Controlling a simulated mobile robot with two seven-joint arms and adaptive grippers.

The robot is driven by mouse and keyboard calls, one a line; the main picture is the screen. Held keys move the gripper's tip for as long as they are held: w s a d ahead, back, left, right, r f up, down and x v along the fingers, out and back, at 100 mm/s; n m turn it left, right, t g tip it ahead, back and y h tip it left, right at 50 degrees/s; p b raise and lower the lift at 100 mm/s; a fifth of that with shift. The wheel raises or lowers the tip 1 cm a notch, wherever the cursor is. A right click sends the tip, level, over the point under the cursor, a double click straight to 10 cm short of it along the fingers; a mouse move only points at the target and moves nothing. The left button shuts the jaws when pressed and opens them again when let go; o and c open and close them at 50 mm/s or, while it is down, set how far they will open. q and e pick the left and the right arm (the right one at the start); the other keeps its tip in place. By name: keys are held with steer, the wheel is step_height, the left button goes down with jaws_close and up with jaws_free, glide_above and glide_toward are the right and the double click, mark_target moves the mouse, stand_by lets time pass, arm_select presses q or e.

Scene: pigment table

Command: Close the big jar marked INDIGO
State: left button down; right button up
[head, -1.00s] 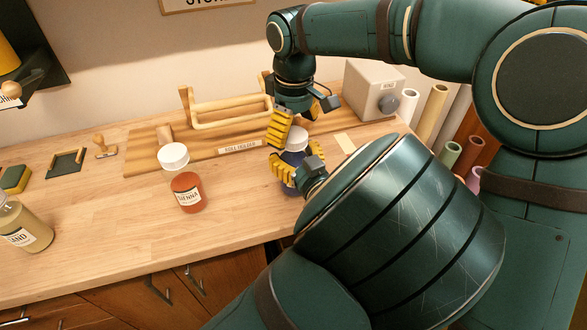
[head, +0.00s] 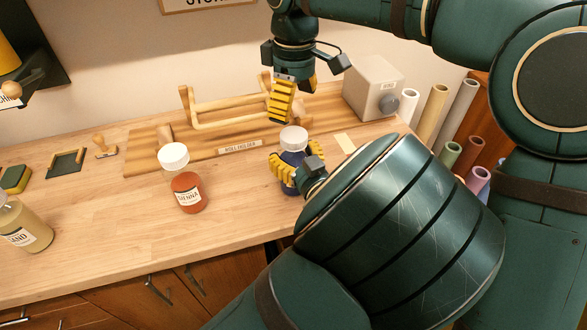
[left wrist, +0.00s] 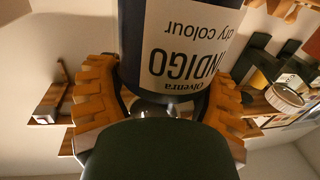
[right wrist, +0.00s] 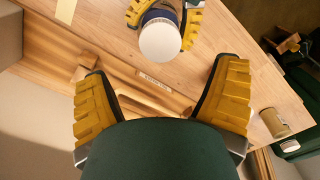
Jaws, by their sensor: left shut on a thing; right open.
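The big dark blue jar marked INDIGO (left wrist: 185,50) stands on the table, and its label reads upside down in the left wrist view. Its white lid (head: 294,137) sits on top of it; the right wrist view also shows the lid (right wrist: 160,41) from above. I cannot tell how tight the lid is. My left gripper (head: 297,172) is shut on the jar's body, its yellow fingers on either side. My right gripper (head: 292,100) is open and empty, above and behind the jar, clear of the lid.
A jar marked SIENNA (head: 188,190) with a white lid stands left of the INDIGO jar. A wooden roll holder (head: 230,110) lies behind. A grey box with a dial (head: 368,84) is at the back right. A pale bottle (head: 24,228) stands at the far left.

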mark_target(294, 134)
steer(key=shift+f, duration=4)
steer(key=c, duration=1.3)
steer(key=shift+m, duration=0.5)
steer(key=o, duration=1.3)
steer(key=shift+o, duration=0.2)
